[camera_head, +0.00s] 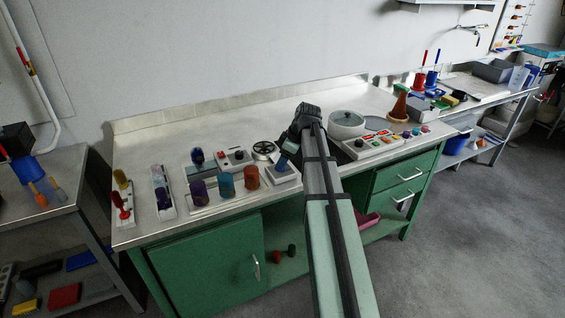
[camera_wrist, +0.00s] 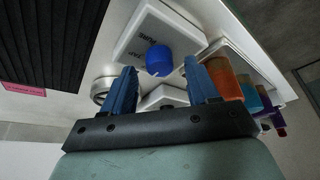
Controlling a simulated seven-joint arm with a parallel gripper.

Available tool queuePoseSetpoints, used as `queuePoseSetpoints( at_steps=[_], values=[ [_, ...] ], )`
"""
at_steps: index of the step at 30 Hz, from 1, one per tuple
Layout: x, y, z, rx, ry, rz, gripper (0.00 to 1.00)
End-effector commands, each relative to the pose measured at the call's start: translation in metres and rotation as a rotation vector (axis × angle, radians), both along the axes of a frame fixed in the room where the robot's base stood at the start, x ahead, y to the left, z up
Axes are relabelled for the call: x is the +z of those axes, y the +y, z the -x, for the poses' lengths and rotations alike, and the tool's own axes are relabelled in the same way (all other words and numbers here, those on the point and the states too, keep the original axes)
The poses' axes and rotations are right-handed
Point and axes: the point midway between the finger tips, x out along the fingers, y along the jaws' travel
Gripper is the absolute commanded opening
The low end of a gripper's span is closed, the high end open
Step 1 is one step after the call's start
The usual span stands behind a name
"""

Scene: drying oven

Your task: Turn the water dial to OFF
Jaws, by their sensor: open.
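The water dial is a blue round knob (camera_wrist: 159,58) on a pale box (camera_wrist: 178,27) in the wrist view. Dark lettering that seems to read PURE and TAP is beside the knob; I see no OFF mark and cannot tell the setting. My gripper (camera_wrist: 161,68) is open, with its two blue fingers apart on either side of the knob's near edge in the picture. I cannot tell whether they touch it. In the head view my gripper (camera_head: 286,158) is over the pale box (camera_head: 283,178), and the knob is hidden there.
Left of the box are orange (camera_head: 251,178), blue (camera_head: 226,184) and purple (camera_head: 199,191) containers in a rack. A handwheel (camera_head: 264,148) stands behind. Right are a white round pot (camera_head: 346,124) and a button panel (camera_head: 385,143). The back of the green bench (camera_head: 235,115) is clear.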

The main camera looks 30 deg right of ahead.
Motion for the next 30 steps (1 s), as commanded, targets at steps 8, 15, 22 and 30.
queuePoseSetpoints(
  at_steps=[8, 15, 22, 30],
  values=[
    [0.043, -0.013, 0.012, -0.001, -0.002, 0.001, 0.59],
    [0.080, -0.024, 0.022, -0.001, -0.001, 0.001, 0.59],
    [0.106, -0.032, 0.030, 0.000, -0.001, 0.001, 0.59],
    [0.116, -0.035, 0.034, 0.000, 0.001, -0.001, 0.59]
  ],
)
